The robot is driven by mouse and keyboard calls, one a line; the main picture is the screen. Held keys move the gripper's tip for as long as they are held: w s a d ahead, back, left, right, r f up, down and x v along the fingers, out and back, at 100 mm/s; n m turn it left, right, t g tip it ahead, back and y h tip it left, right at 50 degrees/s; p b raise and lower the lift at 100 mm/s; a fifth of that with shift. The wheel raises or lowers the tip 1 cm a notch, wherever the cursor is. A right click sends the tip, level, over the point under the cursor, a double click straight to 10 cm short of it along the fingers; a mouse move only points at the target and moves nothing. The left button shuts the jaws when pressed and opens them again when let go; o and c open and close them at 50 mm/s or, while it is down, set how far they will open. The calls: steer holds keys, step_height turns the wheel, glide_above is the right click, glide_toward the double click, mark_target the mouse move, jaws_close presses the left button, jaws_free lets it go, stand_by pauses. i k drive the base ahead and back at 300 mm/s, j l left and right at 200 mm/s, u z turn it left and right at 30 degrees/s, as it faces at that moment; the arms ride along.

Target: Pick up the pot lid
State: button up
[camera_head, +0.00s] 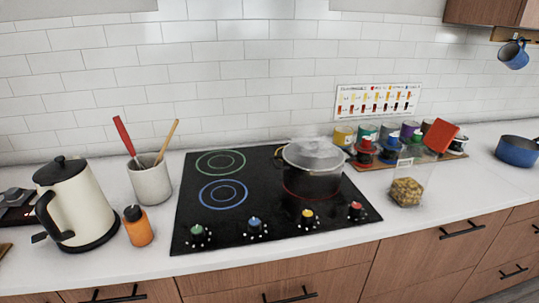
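The pot lid (313,153) is a clear, domed lid with a light rim and a small knob on top. It sits on a dark pot (312,186), which stands on the right rear burner of the black cooktop (262,215). The burner under the pot shows a red ring. My gripper is not in view, so its state and its distance from the lid cannot be seen.
A kettle (75,203), orange bottle (138,227) and utensil crock (151,181) stand left of the cooktop. To its right are several spice jars (365,145), a clear container of food (406,191) and a blue pot (517,151). The front counter strip is clear.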

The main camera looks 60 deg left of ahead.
mark_target(291, 155)
steer(key=u, duration=1.95)
